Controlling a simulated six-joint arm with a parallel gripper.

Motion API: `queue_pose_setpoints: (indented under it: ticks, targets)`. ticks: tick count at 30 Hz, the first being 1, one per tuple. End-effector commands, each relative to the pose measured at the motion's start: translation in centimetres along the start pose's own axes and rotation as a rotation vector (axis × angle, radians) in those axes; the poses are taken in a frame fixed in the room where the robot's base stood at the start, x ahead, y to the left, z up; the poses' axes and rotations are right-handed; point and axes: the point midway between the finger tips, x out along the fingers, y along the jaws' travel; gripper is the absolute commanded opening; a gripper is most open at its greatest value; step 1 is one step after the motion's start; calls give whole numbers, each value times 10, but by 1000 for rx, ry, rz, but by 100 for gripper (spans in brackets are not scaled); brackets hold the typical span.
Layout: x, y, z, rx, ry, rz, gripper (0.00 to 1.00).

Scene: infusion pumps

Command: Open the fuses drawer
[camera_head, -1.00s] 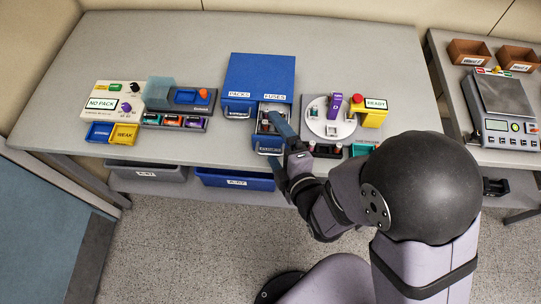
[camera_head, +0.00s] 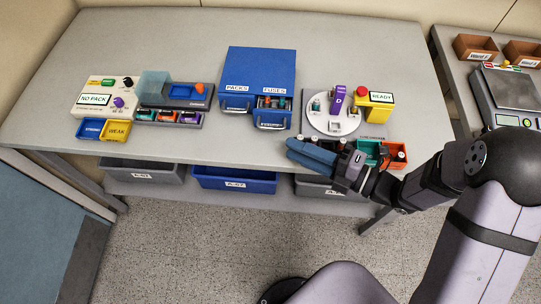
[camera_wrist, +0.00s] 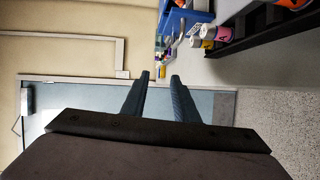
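The blue cabinet (camera_head: 259,68) stands on the table with a PACKS drawer (camera_head: 236,101) at left and a FUSES drawer (camera_head: 272,118) at right. The fuses drawer stands partly out, with small fuses showing inside and its handle at the front. The packs drawer looks closed. My gripper (camera_head: 290,149) is in front of the table edge, below and right of the fuses drawer and apart from its handle. In the wrist view my gripper's two fingers (camera_wrist: 160,76) are apart with nothing between them. Part of the blue cabinet (camera_wrist: 185,22) shows at the top there.
A round white turntable (camera_head: 333,115) and a yellow READY box (camera_head: 376,107) stand right of the cabinet. Teal (camera_head: 368,150) and orange (camera_head: 396,155) bins sit by my wrist. A pump station (camera_head: 175,100) is at left. The table behind the cabinet is clear.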

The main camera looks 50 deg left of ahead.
Motion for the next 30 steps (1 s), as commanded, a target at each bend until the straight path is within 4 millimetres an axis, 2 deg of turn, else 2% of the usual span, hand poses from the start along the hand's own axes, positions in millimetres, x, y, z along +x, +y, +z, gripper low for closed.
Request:
queue_pose_setpoints:
  ticks: [1,6,16,30]
  targets:
    - [0,-15,-4,46,11,3,27]
    - [-2,-32,-12,137,37,9,27]
    - [3,-34,-15,160,46,11,27]
    - [57,-33,-18,159,47,9,27]
